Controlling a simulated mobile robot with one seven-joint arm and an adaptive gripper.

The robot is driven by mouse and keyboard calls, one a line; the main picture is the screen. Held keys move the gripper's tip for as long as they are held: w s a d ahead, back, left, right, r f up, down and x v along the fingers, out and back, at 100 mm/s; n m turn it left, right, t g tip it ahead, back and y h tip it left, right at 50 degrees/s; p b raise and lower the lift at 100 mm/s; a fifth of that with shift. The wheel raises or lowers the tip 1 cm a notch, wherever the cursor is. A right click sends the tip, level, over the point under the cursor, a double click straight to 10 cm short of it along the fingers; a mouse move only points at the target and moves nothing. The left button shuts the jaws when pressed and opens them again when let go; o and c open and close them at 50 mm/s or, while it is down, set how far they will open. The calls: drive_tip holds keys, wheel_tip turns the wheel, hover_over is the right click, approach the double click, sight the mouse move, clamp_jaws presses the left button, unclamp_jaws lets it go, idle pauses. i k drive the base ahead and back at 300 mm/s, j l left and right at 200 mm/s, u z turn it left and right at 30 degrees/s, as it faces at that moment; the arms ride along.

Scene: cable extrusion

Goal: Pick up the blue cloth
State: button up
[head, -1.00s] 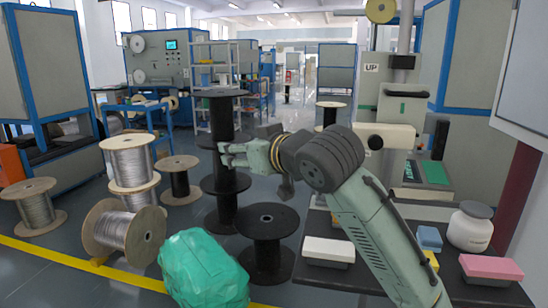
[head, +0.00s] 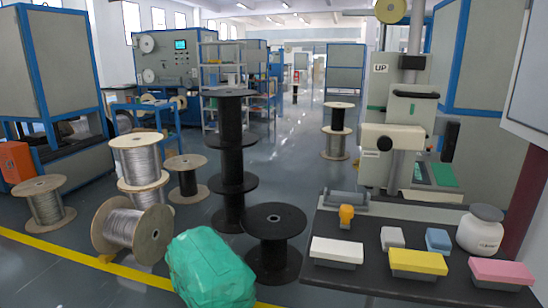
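A small blue block-shaped item (head: 437,240), which may be the folded blue cloth, lies on the dark table (head: 350,281) at the right of the head view. It sits between a small grey item (head: 391,237) and a white jar (head: 480,230), behind a yellow-topped block (head: 417,262). Its whole top shows and nothing covers it. My gripper and arm are not in view, so its opening cannot be seen.
A white-topped block (head: 336,251), a pink-topped block (head: 502,273) and an orange-yellow item (head: 346,216) are also on the table. A grey machine (head: 412,110) stands behind it. Cable spools and a green wrapped bundle (head: 208,270) stand on the floor to the left.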

sight(437, 241)
drive_tip(key=j+z, duration=0.15)
drive_tip(key=z, duration=0.2)
drive_tip(key=j+z, duration=0.1)
drive_tip(key=z, duration=0.25)
drive_tip(key=i+j+z, duration=0.1)
drive_tip(key=i+z, duration=0.25)
drive_tip(key=i, duration=0.4)
